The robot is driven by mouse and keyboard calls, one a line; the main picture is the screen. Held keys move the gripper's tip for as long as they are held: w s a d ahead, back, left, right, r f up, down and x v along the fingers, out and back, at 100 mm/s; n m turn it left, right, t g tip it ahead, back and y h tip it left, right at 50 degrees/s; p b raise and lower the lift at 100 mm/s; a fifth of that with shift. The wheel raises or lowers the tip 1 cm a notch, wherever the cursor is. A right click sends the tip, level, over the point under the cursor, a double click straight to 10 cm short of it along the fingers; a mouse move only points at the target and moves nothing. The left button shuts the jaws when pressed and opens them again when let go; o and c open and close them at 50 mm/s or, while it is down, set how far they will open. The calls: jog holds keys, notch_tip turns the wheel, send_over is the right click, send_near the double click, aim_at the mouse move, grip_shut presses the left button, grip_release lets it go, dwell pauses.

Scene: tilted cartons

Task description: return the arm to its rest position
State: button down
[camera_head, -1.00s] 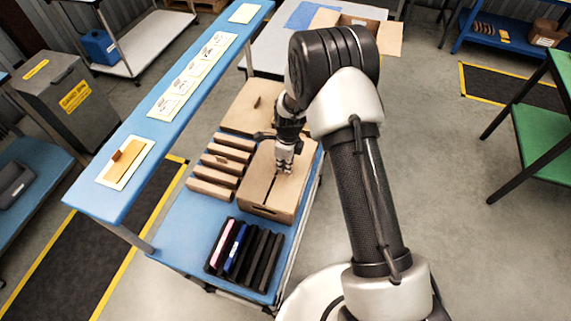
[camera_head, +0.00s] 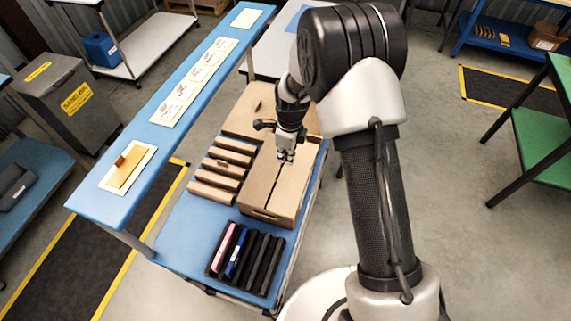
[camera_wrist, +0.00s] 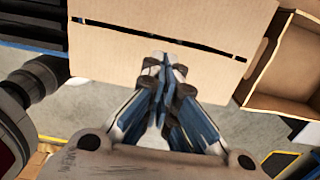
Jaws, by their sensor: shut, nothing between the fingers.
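My gripper (camera_head: 286,155) is shut and empty. In the head view it hangs above the closed carton (camera_head: 262,205) on the blue cart table, with a gap between fingers and carton that I cannot judge exactly. In the wrist view my gripper (camera_wrist: 163,75) shows its blue fingers brought together in front of the carton top (camera_wrist: 150,40), which has a dark slot across it. My arm rises over the right side of the head view and hides part of the back table.
Cardboard slats (camera_head: 222,165) lie left of the carton. A black rack (camera_head: 245,258) with a pink and a blue item stands at the cart's front. A raised blue shelf (camera_head: 150,140) with cards runs along the left.

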notch_tip(320, 180, up, 5)
jog(key=shift+d, duration=0.1)
jog(key=s+d+r+n+t+b, duration=0.1)
jog(key=s+d+r+n+b, duration=0.15)
jog(key=s+r+n, duration=0.4)
jog(key=s+d+r+n+t+b, duration=0.1)
jog(key=s+d+r+n+b, duration=0.2)
jog(key=r, duration=0.6)
jog(key=s+d+n+t+b, duration=0.1)
jog(key=s+d+n, duration=0.1)
jog(key=s+n, duration=0.4)
jog(key=s+d+r+n+t+b, duration=0.1)
jog(key=s+d+n+b, duration=0.1)
jog(key=s+n, duration=0.5)
jog(key=s, duration=0.6)
jog(key=shift+d+h, duration=0.3)
jog(key=shift+w, duration=0.1)
